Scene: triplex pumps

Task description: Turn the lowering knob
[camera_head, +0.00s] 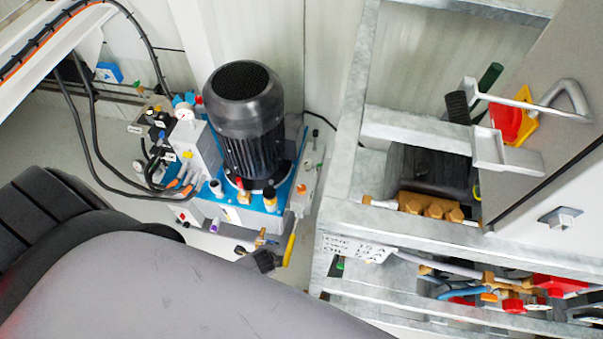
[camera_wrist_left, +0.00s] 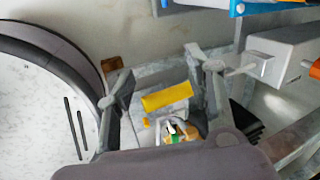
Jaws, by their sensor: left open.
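The pump unit has a black motor (camera_head: 244,120) on a blue top plate (camera_head: 262,194), with several small knobs and fittings around it. I cannot tell for sure which one is the lowering knob. In the left wrist view, my left gripper (camera_wrist_left: 158,72) is open. A yellow bar (camera_wrist_left: 167,96) shows between its fingers, with a small brass and green fitting (camera_wrist_left: 180,131) below it. I cannot tell whether the fingers touch either. In the head view, a yellow handle (camera_head: 290,249) is at the unit's front right corner. My left arm hides much of the gripper there. My right gripper is not in view.
A galvanized frame (camera_head: 344,160) stands close to the right of the unit, with brass fittings (camera_head: 430,205) and red valves (camera_head: 558,284). A grey cabinet (camera_head: 560,100) is at the far right. Black hoses (camera_head: 88,145) loop on the left. The wall is close behind.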

